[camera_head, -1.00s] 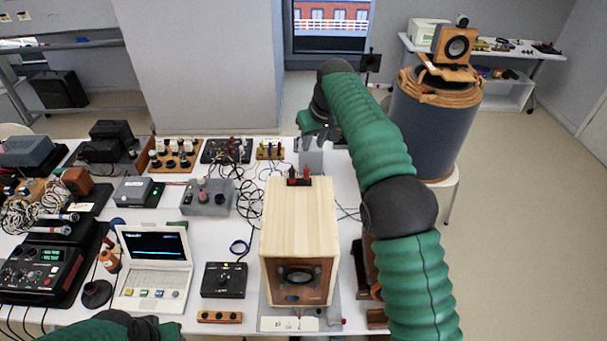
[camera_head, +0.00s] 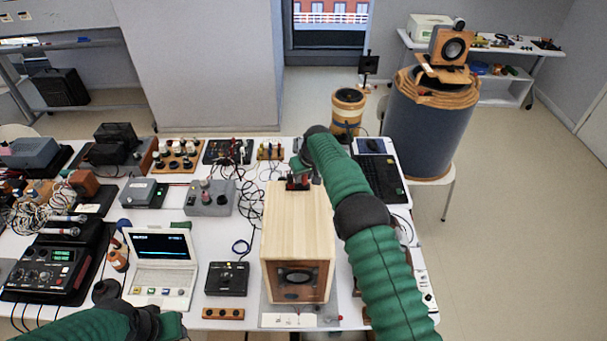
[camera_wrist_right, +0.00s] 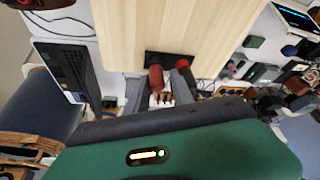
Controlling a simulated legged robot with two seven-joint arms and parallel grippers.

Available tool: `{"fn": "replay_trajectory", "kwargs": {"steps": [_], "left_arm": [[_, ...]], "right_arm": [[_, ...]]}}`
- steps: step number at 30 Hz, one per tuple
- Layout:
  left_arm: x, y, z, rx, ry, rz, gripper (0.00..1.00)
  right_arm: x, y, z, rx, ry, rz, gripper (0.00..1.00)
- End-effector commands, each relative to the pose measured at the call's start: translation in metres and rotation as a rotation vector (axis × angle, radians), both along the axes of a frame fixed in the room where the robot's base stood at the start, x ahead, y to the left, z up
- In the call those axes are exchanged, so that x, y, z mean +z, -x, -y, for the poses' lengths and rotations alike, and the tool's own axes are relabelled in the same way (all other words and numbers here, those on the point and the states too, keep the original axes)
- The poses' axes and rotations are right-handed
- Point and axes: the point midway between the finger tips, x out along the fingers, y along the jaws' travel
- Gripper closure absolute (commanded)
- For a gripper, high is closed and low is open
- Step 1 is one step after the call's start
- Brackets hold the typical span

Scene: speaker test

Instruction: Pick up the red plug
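The red plug (camera_wrist_right: 156,77) shows in the right wrist view at a black terminal plate (camera_wrist_right: 170,59) on the edge of a pale wooden speaker box. A second red-topped piece (camera_wrist_right: 182,64) is beside it, partly hidden. In the head view the red plug (camera_head: 291,183) is small, at the back of the box top (camera_head: 298,215). My right gripper (camera_head: 299,171) is right at the plug. In the wrist view its grey fingers (camera_wrist_right: 163,90) look apart, one on each side of the red plug; contact is unclear. My left gripper (camera_head: 155,322) is at the bottom left, away from the box, fingers unclear.
A white laptop (camera_head: 160,272) and a black control box (camera_head: 227,279) are left of the speaker box. Cables (camera_head: 248,195) and small devices crowd the table behind and left. A dark laptop (camera_head: 380,178) is behind my right arm.

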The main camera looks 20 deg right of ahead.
Motion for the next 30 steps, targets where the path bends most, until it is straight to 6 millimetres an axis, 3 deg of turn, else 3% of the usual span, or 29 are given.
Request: {"fn": "replay_trajectory", "kwargs": {"steps": [7, 14, 30], "left_arm": [[0.000, 0.000, 0.000, 0.000, 0.000, -0.001, 0.64], [0.000, 0.000, 0.000, 0.000, 0.000, -0.001, 0.64], [-0.008, 0.000, 0.000, 0.000, 0.000, -0.001, 0.64]], "right_arm": [[-0.004, -0.001, 0.000, 0.000, 0.000, 0.001, 0.71], [-0.003, -0.001, 0.000, 0.000, 0.000, 0.001, 1.00], [0.004, -0.002, 0.000, 0.000, -0.001, 0.006, 1.00]]}}
